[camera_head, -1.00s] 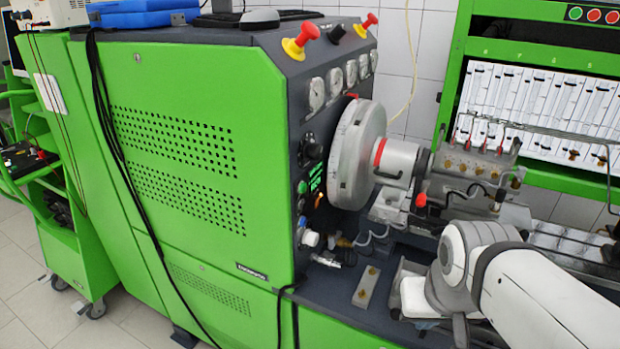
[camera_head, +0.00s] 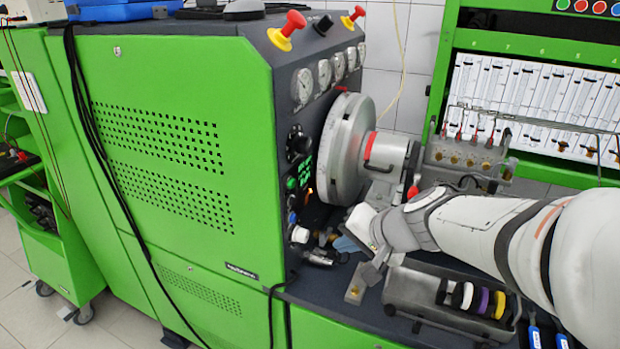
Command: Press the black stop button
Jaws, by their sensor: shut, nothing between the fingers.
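The dark side panel of the green test bench carries a column of small controls. A green button (camera_head: 291,183) sits above small dark round controls (camera_head: 292,201); one may be the black stop button, but they are too small to tell. A large black knob (camera_head: 298,143) is higher on the panel. My gripper (camera_head: 346,243) points left at the panel's lower part, below the flywheel, to the right of the controls and apart from them. Its fingertips are small and partly blurred; it looks shut and empty.
The big grey flywheel (camera_head: 345,150) stands just above my gripper. Red mushroom knobs (camera_head: 287,30) are on top of the bench. A white knob (camera_head: 300,235) and fittings project low on the panel. A grey tray (camera_head: 415,290) with several coloured rings lies under my arm.

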